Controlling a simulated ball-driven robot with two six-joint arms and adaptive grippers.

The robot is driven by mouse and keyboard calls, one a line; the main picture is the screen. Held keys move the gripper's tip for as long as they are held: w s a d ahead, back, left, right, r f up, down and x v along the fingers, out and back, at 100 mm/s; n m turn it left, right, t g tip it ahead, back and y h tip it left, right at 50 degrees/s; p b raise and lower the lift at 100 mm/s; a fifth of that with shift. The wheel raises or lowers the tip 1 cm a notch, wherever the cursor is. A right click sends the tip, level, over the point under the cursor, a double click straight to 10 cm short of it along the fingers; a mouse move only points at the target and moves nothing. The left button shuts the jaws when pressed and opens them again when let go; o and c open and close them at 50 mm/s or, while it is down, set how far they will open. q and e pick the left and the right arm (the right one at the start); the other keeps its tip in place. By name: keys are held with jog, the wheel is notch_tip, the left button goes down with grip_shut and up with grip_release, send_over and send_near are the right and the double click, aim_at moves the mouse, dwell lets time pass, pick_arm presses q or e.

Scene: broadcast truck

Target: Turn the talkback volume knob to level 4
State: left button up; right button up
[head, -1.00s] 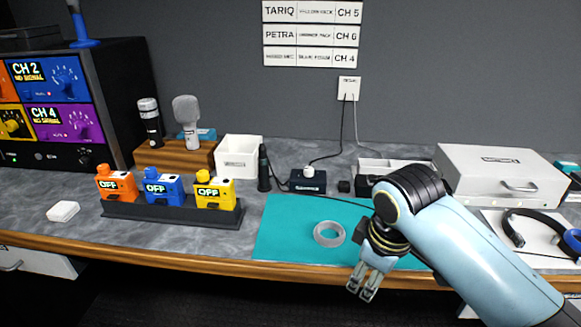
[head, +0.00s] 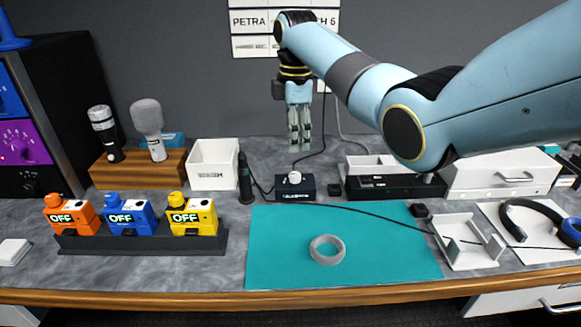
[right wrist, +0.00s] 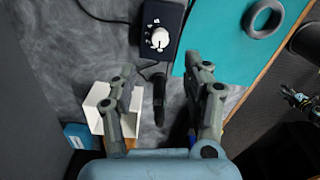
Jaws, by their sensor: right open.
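The talkback box (head: 296,190) is a small dark box with a white knob (head: 294,177) on top. It stands on the counter at the back edge of the teal mat. In the right wrist view the white knob (right wrist: 160,38) shows on the dark box (right wrist: 150,57), with small marks around it too small to read. My right gripper (head: 300,148) points down above the box and apart from the knob. In the right wrist view its two fingers (right wrist: 165,82) are spread wide with nothing between them.
A teal mat (head: 345,265) with a grey tape ring (head: 327,249) lies in front of the box. A white bin (head: 214,165) and a dark upright cylinder (head: 244,180) stand to its left. A black cable (head: 385,217) runs right across the mat.

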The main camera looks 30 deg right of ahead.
send_over(294, 174)
notch_tip(294, 174, down, 5)
jog(key=shift+f, duration=0.15)
notch_tip(294, 174, down, 4)
jog(key=shift+r+b, duration=0.1)
jog(key=shift+b, duration=0.25)
jog(key=shift+f, duration=0.5)
jog(key=c, duration=0.5)
pick_arm(q)
jog(key=shift+s+f, duration=0.25)
jog(key=shift+s, duration=0.2)
jog(key=shift+s+f, duration=0.2)
jog(key=shift+s, duration=0.25)
pick_arm(e)
grip_shut()
